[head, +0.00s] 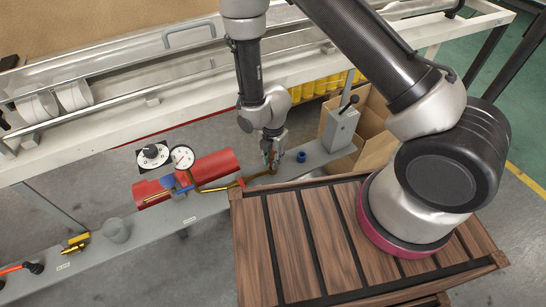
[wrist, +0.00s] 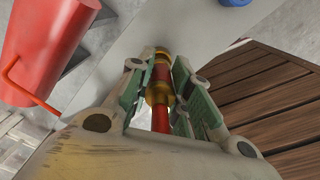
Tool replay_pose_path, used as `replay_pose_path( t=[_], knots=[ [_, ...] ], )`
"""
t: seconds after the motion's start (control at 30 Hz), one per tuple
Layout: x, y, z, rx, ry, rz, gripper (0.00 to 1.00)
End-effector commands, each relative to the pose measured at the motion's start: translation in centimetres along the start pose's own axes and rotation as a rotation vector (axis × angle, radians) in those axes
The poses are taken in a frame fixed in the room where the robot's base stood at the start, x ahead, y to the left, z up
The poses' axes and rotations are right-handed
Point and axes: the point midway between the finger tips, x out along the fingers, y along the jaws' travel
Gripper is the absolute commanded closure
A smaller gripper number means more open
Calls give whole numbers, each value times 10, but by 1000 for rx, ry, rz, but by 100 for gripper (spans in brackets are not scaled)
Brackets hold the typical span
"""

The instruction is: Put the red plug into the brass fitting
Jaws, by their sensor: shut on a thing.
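My gripper (head: 271,152) points down over the grey bench rail, at the right end of a bent brass pipe. In the wrist view its fingers (wrist: 158,70) are closed around a narrow red and brass piece. The red plug (wrist: 160,117) shows as a red shaft between the fingers, with brass-coloured bands (wrist: 158,93) and a red band further out. A brass ring (wrist: 162,53) shows at the far end, just beyond the fingertips. I cannot tell where the plug ends and the brass fitting begins, nor how far one is inside the other.
A red tank (head: 215,167) with a gauge (head: 183,158) stands left of my gripper. A blue cap (head: 301,156) and a grey lever box (head: 341,127) are to its right. The slatted wooden table (head: 290,240) is in front. A grey cup (head: 116,230) stands further left.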

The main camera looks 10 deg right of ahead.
Motion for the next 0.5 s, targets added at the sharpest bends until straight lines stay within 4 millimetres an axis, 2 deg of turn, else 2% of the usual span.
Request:
replay_pose_path(
  t=[0.5],
  knots=[
    [11,0,0,0,0,0,100]
  ],
)
